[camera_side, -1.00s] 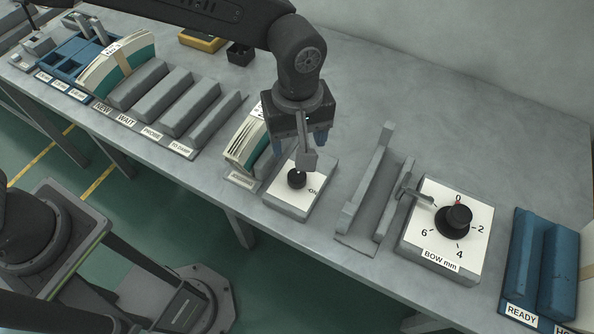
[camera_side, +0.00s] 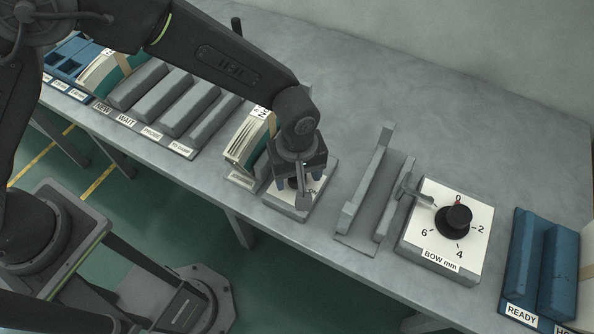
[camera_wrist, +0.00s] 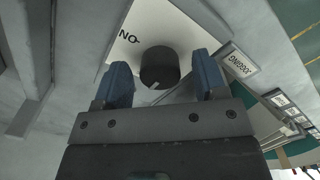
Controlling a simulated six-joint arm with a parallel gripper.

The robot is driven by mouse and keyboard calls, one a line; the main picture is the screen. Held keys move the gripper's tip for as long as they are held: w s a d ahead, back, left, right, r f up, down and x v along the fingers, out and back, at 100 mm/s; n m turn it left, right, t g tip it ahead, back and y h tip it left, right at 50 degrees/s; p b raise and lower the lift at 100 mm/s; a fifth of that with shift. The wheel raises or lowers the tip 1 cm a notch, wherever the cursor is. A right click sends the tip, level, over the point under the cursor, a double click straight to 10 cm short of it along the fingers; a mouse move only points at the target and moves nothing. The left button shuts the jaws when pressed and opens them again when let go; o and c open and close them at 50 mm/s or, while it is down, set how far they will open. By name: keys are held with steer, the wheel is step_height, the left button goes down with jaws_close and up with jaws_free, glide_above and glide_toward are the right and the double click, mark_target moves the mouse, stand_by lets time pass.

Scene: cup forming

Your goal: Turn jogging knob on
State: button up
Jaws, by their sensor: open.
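The jogging knob (camera_wrist: 159,66) is a black round knob on a white-topped box marked "ON" (camera_wrist: 178,28). In the wrist view it sits between the two blue fingertips of my gripper (camera_wrist: 163,82), with space on both sides. A light pointer line shows on the knob's near side, and a "JOGGING" label (camera_wrist: 239,65) lies to the right. In the side view my gripper (camera_side: 298,180) is low over the jogging box (camera_side: 283,201), pointing down and open. There the knob is mostly hidden behind my gripper.
A grey slotted fixture (camera_side: 362,205) stands right of the jogging box. Further right are the BOW mm dial box (camera_side: 415,239) and the blue READY rack (camera_side: 522,262). A holder with pale sheets (camera_side: 243,146) stands close on the left. The table behind is clear.

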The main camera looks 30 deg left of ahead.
steer(key=c, duration=0.9)
steer(key=m, duration=0.4)
steer(key=shift+m, duration=0.4)
steer(key=m, duration=0.4)
steer(key=shift+m, duration=0.3)
steer(key=m, duration=0.4)
steer(key=shift+m, duration=2.2)
